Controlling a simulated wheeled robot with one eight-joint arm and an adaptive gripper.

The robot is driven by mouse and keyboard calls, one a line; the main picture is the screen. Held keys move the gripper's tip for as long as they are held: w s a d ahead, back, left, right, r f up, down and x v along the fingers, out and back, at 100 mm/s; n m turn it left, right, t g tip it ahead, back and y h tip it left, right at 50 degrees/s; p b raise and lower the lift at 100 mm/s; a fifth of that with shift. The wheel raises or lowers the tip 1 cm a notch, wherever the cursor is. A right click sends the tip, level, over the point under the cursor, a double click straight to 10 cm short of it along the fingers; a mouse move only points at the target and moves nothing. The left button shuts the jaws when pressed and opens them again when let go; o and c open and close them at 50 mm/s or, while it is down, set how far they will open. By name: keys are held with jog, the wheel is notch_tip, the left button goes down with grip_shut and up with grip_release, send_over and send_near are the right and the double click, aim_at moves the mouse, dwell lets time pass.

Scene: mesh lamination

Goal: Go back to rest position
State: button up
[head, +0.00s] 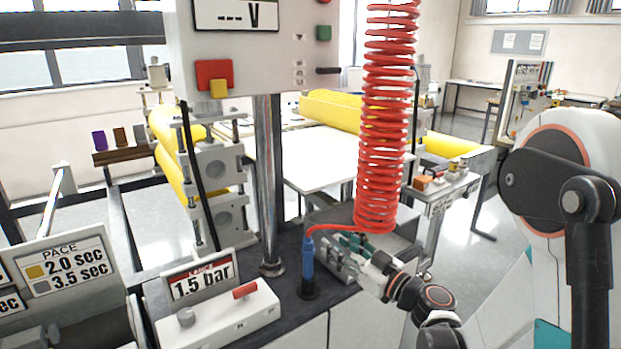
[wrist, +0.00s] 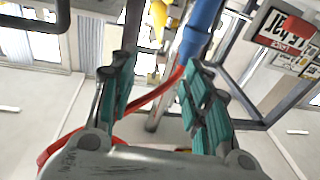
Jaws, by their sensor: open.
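My gripper (head: 340,252) is at the bench, just right of a blue tool (head: 307,262) that stands upright in a black holder. In the wrist view my gripper (wrist: 160,92) shows two green-padded fingers spread apart with no object held between them. The blue tool (wrist: 203,28) appears there beyond the fingertips, with the red hose crossing behind the fingers. A coiled red hose (head: 385,120) hangs from above and its lower end runs to the top of the blue tool. My arm reaches in from the lower right.
A metal post (head: 268,180) stands left of the blue tool. A white box with a red switch (head: 218,318) and a 1.5 bar sign (head: 201,281) sit at the front. Yellow rolls (head: 170,150) and a white table (head: 315,160) are behind. Open floor lies to the right.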

jog(key=d+r+m+t+h, duration=0.5)
jog(key=d+r+m+h, duration=0.3)
jog(key=d+r+h, duration=0.5)
jog(key=s+d+f+m+g+h, duration=0.1)
jog(key=s+d+f+g, duration=0.15)
jog(key=s, duration=0.45)
jog(key=s+d+f+m+g+h, duration=0.1)
jog(key=s+d+f+m+g, duration=0.1)
jog(key=s+f+g, duration=0.3)
jog(key=s+a+f+n+g+y, duration=0.1)
jog(key=s+a+f+g, duration=0.1)
jog(key=s, duration=0.6)
jog(key=s+a+f+n+g+y, duration=0.1)
jog(key=s+a+f+g, duration=0.1)
jog(key=s, duration=0.5)
jog(key=shift+s+a+f, duration=0.4)
jog(key=shift+a+f, duration=0.1)
jog(key=shift+a, duration=0.35)
